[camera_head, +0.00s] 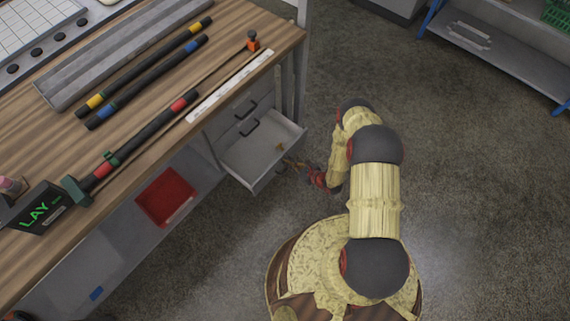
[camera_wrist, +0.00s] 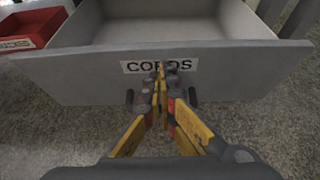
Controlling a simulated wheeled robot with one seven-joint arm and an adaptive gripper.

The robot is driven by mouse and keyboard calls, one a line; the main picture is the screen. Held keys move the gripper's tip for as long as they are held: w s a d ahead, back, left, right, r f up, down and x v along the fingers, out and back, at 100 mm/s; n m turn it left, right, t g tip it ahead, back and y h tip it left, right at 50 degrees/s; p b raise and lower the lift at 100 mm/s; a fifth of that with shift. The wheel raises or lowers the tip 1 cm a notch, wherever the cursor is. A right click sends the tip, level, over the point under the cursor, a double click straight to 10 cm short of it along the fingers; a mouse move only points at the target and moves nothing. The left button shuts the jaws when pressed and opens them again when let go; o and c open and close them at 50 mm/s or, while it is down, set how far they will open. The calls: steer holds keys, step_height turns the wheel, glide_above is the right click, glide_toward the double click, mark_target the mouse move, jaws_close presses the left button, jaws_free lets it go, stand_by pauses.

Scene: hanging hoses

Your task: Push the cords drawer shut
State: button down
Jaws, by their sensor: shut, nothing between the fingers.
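The cords drawer (camera_head: 250,158) is pulled out from under the workbench at its right end. In the wrist view its grey front (camera_wrist: 80,76) carries a label reading "CORDS" (camera_wrist: 140,67), and the drawer interior looks mostly empty. My gripper (camera_head: 288,163) is shut and empty, right at the drawer front. In the wrist view my gripper (camera_wrist: 160,70) has its fingertips over the label, partly hiding it. I cannot tell whether they touch the front. Dark handle ends show either side below the label.
A red bin (camera_head: 166,196) sits on the shelf below the bench. Hoses (camera_head: 150,128) lie on the wooden benchtop (camera_head: 225,40). The floor (camera_head: 470,190) on the right is clear.

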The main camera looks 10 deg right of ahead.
steer(key=shift+w+a+b, duration=0.3)
steer(key=shift+w+a, duration=0.3)
steer(key=shift+w, duration=0.25)
steer(key=shift+w+a+b, duration=0.3)
steer(key=shift+w+a, duration=0.35)
steer(key=shift+w, duration=0.2)
steer(key=shift+w+a+b, duration=0.3)
steer(key=shift+w+a, duration=0.3)
steer(key=shift+w, duration=0.25)
steer(key=shift+w+a, duration=1.45)
steer(key=shift+w, duration=0.55)
steer(key=shift+w+a, duration=1.5)
steer(key=shift+w, duration=0.55)
steer(key=shift+w+a, duration=1.45)
steer(key=shift+w, duration=0.55)
steer(key=s+d, duration=0.2)
steer(key=s+d+p, duration=0.1)
steer(key=s+d, duration=0.1)
steer(key=s, duration=0.1)
steer(key=s+d+p, duration=0.1)
steer(key=s, duration=0.1)
steer(key=shift+s+d, duration=0.55)
steer(key=shift+s, duration=0.1)
